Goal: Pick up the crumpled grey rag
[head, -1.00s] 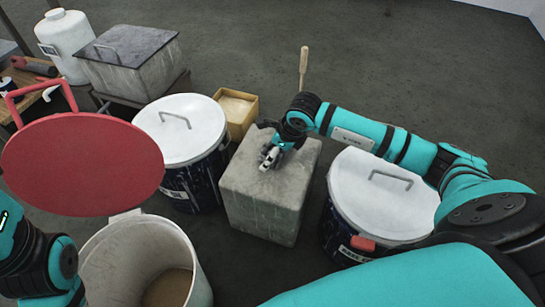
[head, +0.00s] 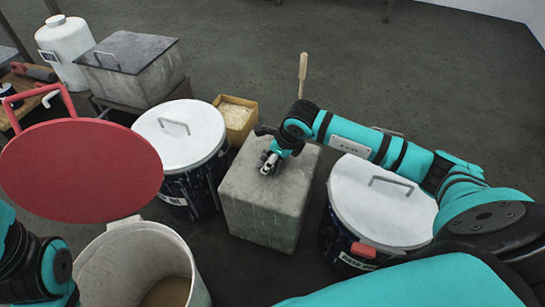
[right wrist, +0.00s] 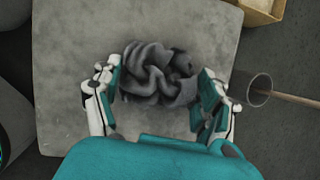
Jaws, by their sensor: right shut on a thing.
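The crumpled grey rag (right wrist: 158,75) lies in dark folds on top of a grey concrete block (head: 262,212). The right wrist view shows it between the two fingers of my right gripper (right wrist: 157,92), one finger against each side. My right gripper (head: 268,163) is shut on the rag, low at the block's top. In the head view the gripper and wrist mostly hide the rag. Part of my left arm shows at the lower left of the head view, but its gripper is out of view.
White-lidded drums (head: 183,133) and (head: 380,205) flank the block. A yellow box (head: 237,132) and a wooden-handled tool (head: 302,70) stand behind it. An open white bucket (head: 115,250) and a red disc (head: 80,170) are at the left. Open floor lies behind.

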